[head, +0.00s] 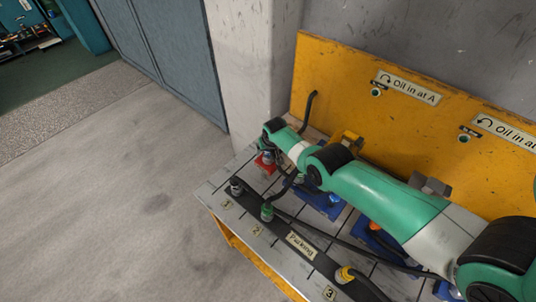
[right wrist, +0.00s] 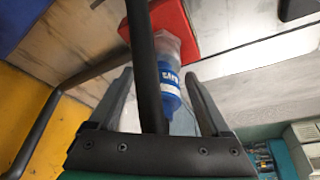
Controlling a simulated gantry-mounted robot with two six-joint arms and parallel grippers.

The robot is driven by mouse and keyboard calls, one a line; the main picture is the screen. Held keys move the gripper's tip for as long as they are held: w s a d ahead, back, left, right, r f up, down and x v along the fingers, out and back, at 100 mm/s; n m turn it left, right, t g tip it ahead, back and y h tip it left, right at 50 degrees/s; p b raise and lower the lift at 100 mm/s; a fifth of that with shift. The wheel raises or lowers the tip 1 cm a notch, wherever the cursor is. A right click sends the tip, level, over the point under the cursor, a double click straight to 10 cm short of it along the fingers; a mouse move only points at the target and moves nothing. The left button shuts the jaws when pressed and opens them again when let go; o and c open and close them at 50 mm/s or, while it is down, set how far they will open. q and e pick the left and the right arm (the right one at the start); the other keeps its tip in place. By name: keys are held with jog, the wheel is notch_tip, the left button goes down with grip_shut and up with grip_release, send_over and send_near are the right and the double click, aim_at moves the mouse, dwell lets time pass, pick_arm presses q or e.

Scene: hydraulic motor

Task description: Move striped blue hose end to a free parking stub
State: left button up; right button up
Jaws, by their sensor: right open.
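In the right wrist view a blue hose end (right wrist: 169,84) with white bands sits at a red block (right wrist: 183,22). My right gripper (right wrist: 158,76) is open, its two fingers spread on either side of the blue end. A black hose (right wrist: 146,75) runs between the fingers in front of it. In the head view my right gripper (head: 268,148) is over the small red block (head: 265,164) at the bench's left back, and the blue end is hardly visible there. The dark parking bar (head: 283,234) carries a green hose end (head: 267,212) near label 2 and a yellow one (head: 345,274) near label 3.
A dark fitting (head: 236,185) stands at the bar's left end. A yellow panel (head: 330,75) rises behind the bench, with a black hose (head: 309,108) before it. Blue blocks (head: 318,205) and hoses lie under my arm. Left of the bench is open floor.

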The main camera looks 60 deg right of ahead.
grip_shut()
dwell(0.5)
jog(key=shift+r, duration=0.15)
jog(key=shift+r+p, duration=1.8)
jog(key=shift+p, duration=0.25)
jog(key=c, duration=0.7)
grip_release()
grip_shut()
